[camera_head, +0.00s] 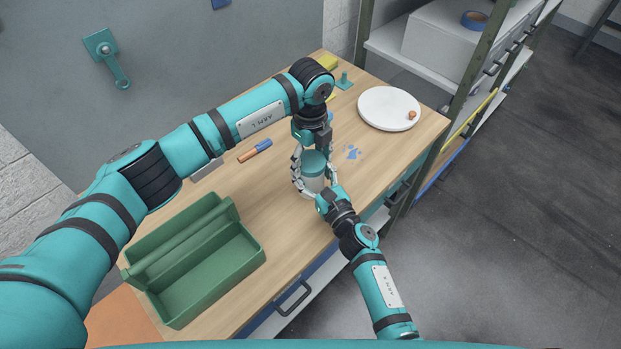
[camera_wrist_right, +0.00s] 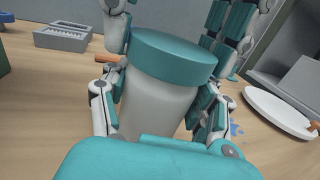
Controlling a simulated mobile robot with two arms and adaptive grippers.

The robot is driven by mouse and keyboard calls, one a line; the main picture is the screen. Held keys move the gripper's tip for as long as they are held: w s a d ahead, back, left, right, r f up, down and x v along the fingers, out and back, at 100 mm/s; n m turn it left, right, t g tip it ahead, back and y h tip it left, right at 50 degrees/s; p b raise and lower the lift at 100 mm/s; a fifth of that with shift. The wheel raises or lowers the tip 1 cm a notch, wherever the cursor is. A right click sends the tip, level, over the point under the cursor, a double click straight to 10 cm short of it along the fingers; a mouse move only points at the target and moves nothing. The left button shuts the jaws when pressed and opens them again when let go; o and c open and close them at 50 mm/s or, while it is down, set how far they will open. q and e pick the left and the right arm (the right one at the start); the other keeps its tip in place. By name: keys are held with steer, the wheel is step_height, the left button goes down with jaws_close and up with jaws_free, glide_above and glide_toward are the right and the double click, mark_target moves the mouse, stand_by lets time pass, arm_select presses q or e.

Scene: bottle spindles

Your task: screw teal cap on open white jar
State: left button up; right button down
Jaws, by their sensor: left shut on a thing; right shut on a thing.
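The white jar (camera_head: 311,187) stands upright on the wooden workbench; its pale body (camera_wrist_right: 157,100) fills the middle of the right wrist view. The teal cap (camera_head: 313,163) sits level on the jar's top, also seen in the right wrist view (camera_wrist_right: 172,57); I cannot tell how tight it is. My left gripper (camera_head: 312,155) comes down from above, its fingers shut around the cap. My right gripper (camera_head: 321,190) reaches in from the front right, its fingers shut on the jar's body from both sides. The jar's mouth and threads are hidden under the cap.
A green open toolbox (camera_head: 168,312) stands at the bench's front left. A blue-and-orange marker (camera_head: 255,151) and a grey tray (camera_head: 206,170) lie behind it. A round white plate (camera_head: 380,101) lies at the right, near blue spots (camera_head: 353,152). A shelf rack (camera_head: 433,72) flanks the bench.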

arm_select(q)
steer(key=m, duration=0.8)
steer(key=shift+w, duration=0.1)
steer(key=m, duration=0.2)
steer(key=shift+m, duration=0.4)
steer(key=m, duration=0.5)
steer(key=shift+d, duration=0.1)
steer(key=m, duration=0.7)
steer(key=shift+m, duration=0.4)
steer(key=m, duration=0.6)
steer(key=shift+f+m, duration=0.1)
steer(key=shift+m, duration=0.2)
steer(key=o, duration=1.4)
steer(key=shift+c, duration=0.2)
